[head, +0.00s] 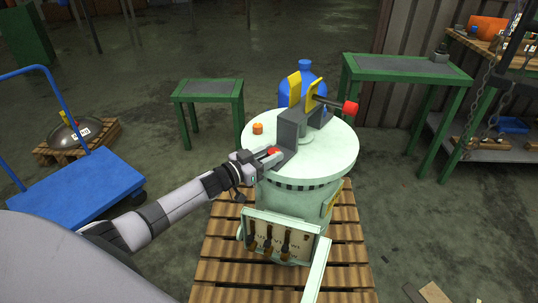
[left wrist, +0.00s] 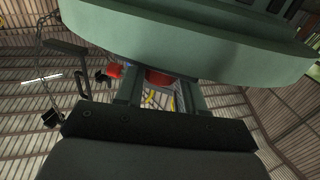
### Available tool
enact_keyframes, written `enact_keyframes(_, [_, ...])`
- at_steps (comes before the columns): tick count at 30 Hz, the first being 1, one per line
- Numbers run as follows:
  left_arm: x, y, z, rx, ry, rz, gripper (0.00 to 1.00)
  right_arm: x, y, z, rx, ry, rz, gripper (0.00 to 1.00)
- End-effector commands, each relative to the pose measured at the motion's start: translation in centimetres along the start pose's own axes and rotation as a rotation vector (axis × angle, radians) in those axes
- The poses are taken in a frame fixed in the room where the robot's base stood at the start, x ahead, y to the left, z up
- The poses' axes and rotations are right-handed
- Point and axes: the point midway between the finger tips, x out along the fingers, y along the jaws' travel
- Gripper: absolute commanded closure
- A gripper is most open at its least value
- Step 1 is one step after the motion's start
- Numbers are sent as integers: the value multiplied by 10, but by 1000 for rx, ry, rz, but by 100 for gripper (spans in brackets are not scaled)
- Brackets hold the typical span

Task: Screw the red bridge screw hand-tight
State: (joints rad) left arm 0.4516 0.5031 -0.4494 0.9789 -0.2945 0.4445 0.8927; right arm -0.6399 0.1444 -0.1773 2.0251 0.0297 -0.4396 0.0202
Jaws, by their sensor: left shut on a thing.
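The red bridge screw (head: 274,150) is a small red head at the near left foot of the grey bridge (head: 293,130), on top of the pale green drum lid (head: 332,150). My left gripper (head: 269,155) reaches in from the left, just above the lid's near edge, and is shut on the red screw. In the left wrist view the red screw (left wrist: 158,77) shows between the two fingers (left wrist: 160,92), partly hidden by the green rim above it. How deep the screw sits cannot be seen. My right gripper is not in view.
A black rod with a red knob (head: 350,108) sticks out right from the bridge, beside yellow plates (head: 294,88). An orange cap (head: 257,128) sits on the lid. A blue bottle (head: 304,75) stands behind. The drum stands on a wooden pallet (head: 222,262); green tables flank it.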

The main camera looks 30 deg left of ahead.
Motion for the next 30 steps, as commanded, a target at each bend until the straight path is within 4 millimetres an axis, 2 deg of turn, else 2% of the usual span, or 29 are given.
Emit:
enact_keyframes(1, [0,-1,0,1,-1,-2,92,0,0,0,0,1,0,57])
enact_keyframes(2, [0,-1,0,1,-1,-2,52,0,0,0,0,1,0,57])
enact_keyframes(3, [0,-1,0,1,-1,-2,39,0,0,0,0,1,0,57])
enact_keyframes(4, [0,-1,0,1,-1,-2,36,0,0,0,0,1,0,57])
enact_keyframes(12, [0,0,0,1,0,-1,36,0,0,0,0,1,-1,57])
enact_keyframes(16, [-7,0,0,1,-2,-2,36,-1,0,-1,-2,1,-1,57])
enact_keyframes(30, [-64,-1,0,2,-2,-2,36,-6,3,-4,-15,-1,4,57])
